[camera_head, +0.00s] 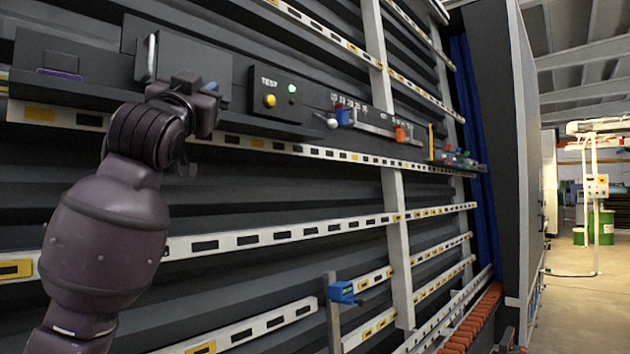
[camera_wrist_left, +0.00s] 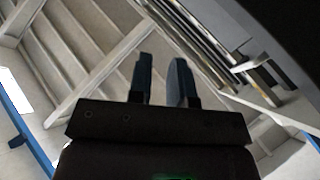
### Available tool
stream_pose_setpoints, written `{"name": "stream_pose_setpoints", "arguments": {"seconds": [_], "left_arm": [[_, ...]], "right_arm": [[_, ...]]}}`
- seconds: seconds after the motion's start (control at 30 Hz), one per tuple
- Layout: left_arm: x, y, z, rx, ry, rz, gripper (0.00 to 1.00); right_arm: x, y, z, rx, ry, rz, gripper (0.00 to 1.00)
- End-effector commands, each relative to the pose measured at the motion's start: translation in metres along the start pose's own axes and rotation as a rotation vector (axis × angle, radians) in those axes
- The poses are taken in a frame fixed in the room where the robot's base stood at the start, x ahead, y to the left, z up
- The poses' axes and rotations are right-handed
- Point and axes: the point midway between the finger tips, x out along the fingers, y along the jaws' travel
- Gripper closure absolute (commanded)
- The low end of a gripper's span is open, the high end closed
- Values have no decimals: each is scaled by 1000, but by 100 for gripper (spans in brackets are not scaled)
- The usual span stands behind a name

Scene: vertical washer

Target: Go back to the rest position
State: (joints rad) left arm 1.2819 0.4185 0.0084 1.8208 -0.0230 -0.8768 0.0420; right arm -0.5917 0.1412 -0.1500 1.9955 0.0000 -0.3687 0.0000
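My left arm comes in from the lower left, and its dark wrist and left gripper (camera_head: 193,90) are in front of the upper left of the wall rack. The gripper is beside a dark box with an upright pale handle-like strip (camera_head: 152,57). I cannot tell from the head view whether it touches the box. In the left wrist view, the two fingers of the left gripper (camera_wrist_left: 162,78) point up with a gap between them and nothing in it. Behind them are ceiling beams. My right gripper is not in view.
A black TEST box (camera_head: 272,92) with a yellow button and a green light is on the rack, right of the gripper. Slotted white rails (camera_head: 290,235) cross the dark wall. A blue clip (camera_head: 342,292) sits lower down. Open floor (camera_head: 580,305) shows at far right.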

Motion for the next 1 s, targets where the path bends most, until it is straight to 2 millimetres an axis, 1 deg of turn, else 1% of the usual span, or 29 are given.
{"name": "stream_pose_setpoints", "arguments": {"seconds": [0.03,0.07,0.1,0.27,0.3,0.37,0.4,0.47,0.5,0.57,0.6,0.67,0.7,0.77,0.8,0.87,0.9,0.97,1.0], "left_arm": [[-7,10,30,3,-15,18,81],[-11,16,44,4,-17,28,81],[-17,23,63,5,-23,40,81],[-48,48,138,1,-58,86,81],[-57,54,155,-3,-69,96,81],[-73,62,182,-8,-87,111,81],[-84,67,200,-12,-102,120,81],[-101,75,226,-20,-125,133,81],[-114,80,242,-25,-141,141,81],[-133,86,266,-33,-166,151,81],[-147,90,282,-40,-184,157,81],[-169,96,305,-50,-214,166,81],[-184,100,320,-57,-233,172,81],[-207,106,341,-67,-266,179,81],[-223,109,354,-74,-288,183,81],[-249,113,373,-86,-324,188,81],[-266,116,386,-94,-348,191,81],[-292,120,403,-105,-389,194,81],[-311,122,415,-113,-417,196,81]], "right_arm": [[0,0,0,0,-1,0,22],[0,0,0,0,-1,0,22],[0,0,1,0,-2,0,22],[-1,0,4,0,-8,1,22],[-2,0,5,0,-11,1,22],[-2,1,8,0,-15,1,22],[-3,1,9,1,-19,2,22],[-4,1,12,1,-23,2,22],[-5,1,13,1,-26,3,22],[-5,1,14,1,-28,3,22],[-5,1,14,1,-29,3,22],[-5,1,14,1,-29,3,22],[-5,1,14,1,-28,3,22],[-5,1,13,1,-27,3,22],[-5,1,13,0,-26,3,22],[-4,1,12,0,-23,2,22],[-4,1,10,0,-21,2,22],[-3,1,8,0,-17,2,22],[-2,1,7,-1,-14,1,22]]}}
